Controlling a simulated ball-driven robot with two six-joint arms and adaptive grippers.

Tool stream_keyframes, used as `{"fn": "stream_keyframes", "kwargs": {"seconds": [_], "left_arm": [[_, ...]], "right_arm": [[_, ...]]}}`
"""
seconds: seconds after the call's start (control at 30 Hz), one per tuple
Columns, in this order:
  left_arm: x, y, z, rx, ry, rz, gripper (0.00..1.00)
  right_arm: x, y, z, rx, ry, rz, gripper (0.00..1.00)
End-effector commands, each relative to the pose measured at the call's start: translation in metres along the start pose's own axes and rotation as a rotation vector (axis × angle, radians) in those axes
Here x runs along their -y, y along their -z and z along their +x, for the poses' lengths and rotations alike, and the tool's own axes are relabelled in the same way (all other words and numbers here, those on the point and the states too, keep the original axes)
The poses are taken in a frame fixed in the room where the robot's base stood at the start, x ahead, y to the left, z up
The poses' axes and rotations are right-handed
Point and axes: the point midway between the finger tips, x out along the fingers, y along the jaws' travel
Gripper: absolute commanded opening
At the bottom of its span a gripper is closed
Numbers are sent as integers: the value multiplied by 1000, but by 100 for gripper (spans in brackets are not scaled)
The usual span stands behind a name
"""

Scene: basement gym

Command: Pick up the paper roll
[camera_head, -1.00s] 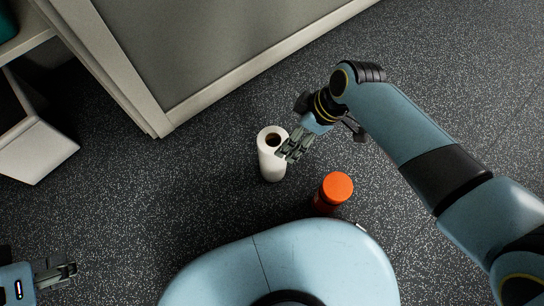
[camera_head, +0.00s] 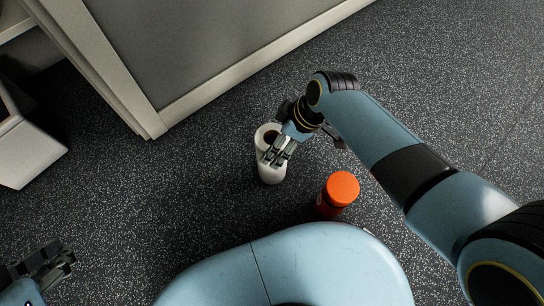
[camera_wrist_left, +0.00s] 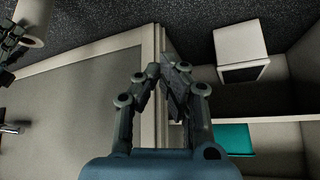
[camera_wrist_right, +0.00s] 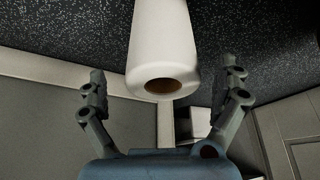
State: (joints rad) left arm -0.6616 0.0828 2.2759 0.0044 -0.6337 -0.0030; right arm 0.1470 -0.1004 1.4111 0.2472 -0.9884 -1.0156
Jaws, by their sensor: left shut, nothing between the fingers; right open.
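The white paper roll (camera_head: 271,172) stands upright on the dark speckled floor in the head view. My right gripper (camera_head: 277,158) is at the roll's upper part and hides some of it. In the right wrist view the roll (camera_wrist_right: 162,45) lies between the two spread fingers of the right gripper (camera_wrist_right: 164,88), its brown core opening facing the camera. Those fingers are open, with a gap on each side of the roll. My left gripper (camera_head: 65,258) is at the lower left of the head view, away from the roll. Its fingertips meet, empty, in the left wrist view (camera_wrist_left: 162,75).
An orange-capped bottle (camera_head: 341,189) stands just right of and nearer than the roll. A grey cabinet (camera_head: 200,50) runs behind. A white box (camera_head: 30,150) is at the left. Floor left of the roll is clear.

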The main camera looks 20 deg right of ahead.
Motion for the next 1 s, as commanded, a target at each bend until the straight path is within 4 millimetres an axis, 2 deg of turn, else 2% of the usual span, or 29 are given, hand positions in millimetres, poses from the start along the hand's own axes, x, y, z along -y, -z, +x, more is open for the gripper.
{"fn": "stream_keyframes", "kwargs": {"seconds": [0.03, 0.2, 0.4, 0.83, 1.0], "left_arm": [[-1, -8, 6, -22, 1, 0, 0], [-2, -17, 15, -137, 4, 5, 0], [-5, -25, 17, -261, 5, 12, 0], [-7, -25, 13, -327, 4, 15, 0], [-7, -25, 14, -326, 4, 16, 0]], "right_arm": [[2, -1, 8, 1, 4, 2, 100], [4, 2, 19, 1, 3, 2, 100], [4, 2, 33, 2, 3, 2, 100], [3, 4, 36, -1, 0, 1, 100], [3, 4, 36, -1, 0, 1, 78]]}}
